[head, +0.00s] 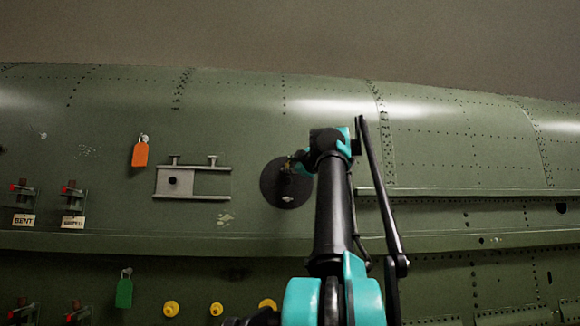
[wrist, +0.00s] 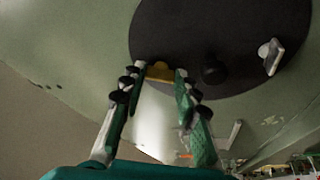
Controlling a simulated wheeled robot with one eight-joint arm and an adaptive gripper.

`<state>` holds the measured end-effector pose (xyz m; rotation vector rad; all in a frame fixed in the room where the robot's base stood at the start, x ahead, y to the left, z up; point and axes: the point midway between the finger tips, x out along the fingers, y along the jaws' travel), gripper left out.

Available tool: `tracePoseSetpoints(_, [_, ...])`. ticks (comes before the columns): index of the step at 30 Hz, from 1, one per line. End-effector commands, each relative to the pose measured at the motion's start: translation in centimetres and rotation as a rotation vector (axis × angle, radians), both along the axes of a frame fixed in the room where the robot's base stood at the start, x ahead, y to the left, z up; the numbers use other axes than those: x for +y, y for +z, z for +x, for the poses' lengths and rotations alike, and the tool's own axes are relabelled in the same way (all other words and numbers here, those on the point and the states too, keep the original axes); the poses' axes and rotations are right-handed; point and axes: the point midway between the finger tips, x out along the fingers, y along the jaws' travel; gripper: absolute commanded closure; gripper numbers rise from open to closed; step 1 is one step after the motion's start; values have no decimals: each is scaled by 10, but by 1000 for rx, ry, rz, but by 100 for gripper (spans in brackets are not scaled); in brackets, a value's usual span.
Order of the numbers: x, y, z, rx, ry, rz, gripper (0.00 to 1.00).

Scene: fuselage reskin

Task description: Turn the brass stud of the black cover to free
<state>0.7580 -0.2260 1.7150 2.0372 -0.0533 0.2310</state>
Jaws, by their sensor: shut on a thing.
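The black cover (head: 272,190) is a round disc on the green fuselage skin, left of my arm in the head view. It fills the upper part of the wrist view (wrist: 225,35). The brass stud (wrist: 160,71) sits near the cover's edge in the wrist view. My gripper (wrist: 161,76) has its two fingers on either side of the stud and is shut on it. In the head view my gripper (head: 298,163) is at the cover's upper right and partly hidden by my arm. How far the stud is turned cannot be told.
A black knob (wrist: 213,72) and a pale metal tab (wrist: 271,57) stand out from the cover beside my fingers.

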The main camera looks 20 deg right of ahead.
Motion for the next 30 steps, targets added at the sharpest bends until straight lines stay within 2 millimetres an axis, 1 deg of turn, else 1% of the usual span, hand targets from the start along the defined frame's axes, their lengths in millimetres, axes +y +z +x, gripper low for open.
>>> tracePoseSetpoints(6, [-1, 2, 0, 53, -1, -187, 98])
tracePoseSetpoints(15, [-1, 4, 0, 110, -3, -384, 98])
tracePoseSetpoints(21, [-1, 4, 0, 131, -3, -459, 98])
tracePoseSetpoints(30, [-1, 4, 0, 142, -3, -497, 98])
